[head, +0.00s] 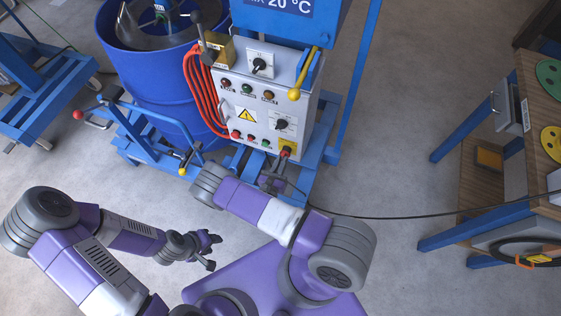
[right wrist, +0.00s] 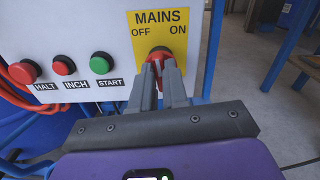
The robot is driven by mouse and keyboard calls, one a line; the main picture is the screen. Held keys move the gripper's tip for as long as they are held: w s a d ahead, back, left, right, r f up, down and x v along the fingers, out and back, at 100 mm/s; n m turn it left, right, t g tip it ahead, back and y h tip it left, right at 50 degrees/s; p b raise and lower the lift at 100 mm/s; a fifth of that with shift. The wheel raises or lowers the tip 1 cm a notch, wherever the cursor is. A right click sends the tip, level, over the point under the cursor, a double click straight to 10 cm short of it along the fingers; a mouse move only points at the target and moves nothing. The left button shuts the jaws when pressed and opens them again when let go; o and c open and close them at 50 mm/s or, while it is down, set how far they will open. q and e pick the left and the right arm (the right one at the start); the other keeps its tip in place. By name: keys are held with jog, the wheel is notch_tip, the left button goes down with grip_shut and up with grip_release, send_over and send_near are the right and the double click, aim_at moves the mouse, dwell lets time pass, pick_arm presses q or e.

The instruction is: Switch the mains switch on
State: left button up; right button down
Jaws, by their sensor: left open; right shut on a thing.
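The mains switch is a red knob (right wrist: 159,54) on a yellow plate (right wrist: 176,22) marked MAINS, OFF at left and ON at right. In the head view the yellow plate (head: 289,146) sits at the lower right of the grey control box. My right gripper (right wrist: 160,75) is shut on the red knob, one finger on each side; it also shows in the head view (head: 282,165). The knob's grip looks roughly upright between OFF and ON, but the fingers hide part of it. My left gripper (head: 211,251) is open and empty, low over the floor.
HALT (right wrist: 24,71), INCH (right wrist: 64,65) and START (right wrist: 101,62) buttons lie left of the switch. Red cables (head: 200,91) and a blue drum (head: 160,80) stand left of the control box (head: 243,108). A wooden bench (head: 540,115) is at right.

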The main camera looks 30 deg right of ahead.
jog(key=m+p, duration=0.1)
jog(key=m, duration=0.4)
jog(key=m+p, duration=0.1)
jog(key=m, duration=0.4)
jog(key=shift+s+d+f, duration=0.1)
jog(key=shift+s, duration=0.1)
jog(key=shift+m, duration=0.3)
jog(key=c, duration=1.1)
grip_release()
jog(key=shift+c, duration=0.2)
jog(key=p+v, duration=0.1)
jog(key=v, duration=0.6)
jog(key=shift+s+a, duration=0.2)
jog(key=shift+p, duration=0.3)
